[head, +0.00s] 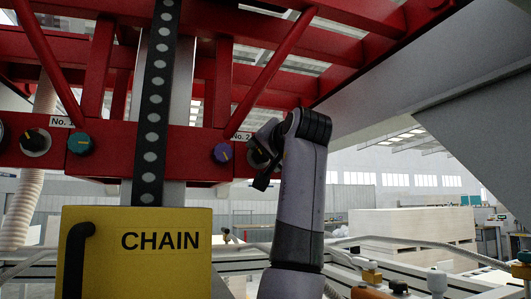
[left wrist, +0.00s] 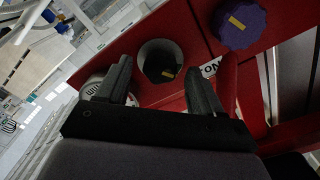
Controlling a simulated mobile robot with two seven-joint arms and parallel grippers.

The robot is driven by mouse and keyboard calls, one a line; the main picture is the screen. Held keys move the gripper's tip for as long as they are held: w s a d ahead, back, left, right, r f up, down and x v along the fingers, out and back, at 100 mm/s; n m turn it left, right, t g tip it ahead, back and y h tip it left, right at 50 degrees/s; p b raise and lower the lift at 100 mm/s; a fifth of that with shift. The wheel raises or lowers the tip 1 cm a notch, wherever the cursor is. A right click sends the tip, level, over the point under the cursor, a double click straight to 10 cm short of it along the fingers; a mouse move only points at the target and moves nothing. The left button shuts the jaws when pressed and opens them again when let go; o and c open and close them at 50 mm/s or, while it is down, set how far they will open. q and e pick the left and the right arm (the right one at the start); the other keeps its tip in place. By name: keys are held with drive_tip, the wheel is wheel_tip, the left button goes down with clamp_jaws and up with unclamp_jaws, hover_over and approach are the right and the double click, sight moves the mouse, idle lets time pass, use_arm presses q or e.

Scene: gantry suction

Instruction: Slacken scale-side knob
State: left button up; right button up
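Two pairs of knobs sit on the red beam (head: 110,160). Near the "No. 2" label are a purple knob (head: 222,153) and a dark knob with a pale surround, partly hidden in the head view by my left gripper (head: 262,168). In the left wrist view this dark knob (left wrist: 160,60) has a yellow mark and lies ahead between my open, empty fingers. I cannot tell whether they touch it. The purple knob (left wrist: 242,25) is outside the fingers. By the "No. 1" label are a black knob (head: 35,142) and a teal knob (head: 80,144). My right gripper is not in view.
A black chain strip (head: 152,120) runs vertically between the knob pairs, above a yellow box marked CHAIN (head: 185,255). Red struts (head: 275,65) slant above the beam. A sloping grey surface (head: 430,70) fills the upper right.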

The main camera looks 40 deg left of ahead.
use_arm(q)
drive_tip(key=c, duration=0.9)
drive_tip(key=shift+c, duration=0.2)
drive_tip(key=n, duration=0.3)
drive_tip(key=shift+n, duration=2.1)
drive_tip(key=o, duration=1.1)
drive_tip(key=shift+c, duration=0.2)
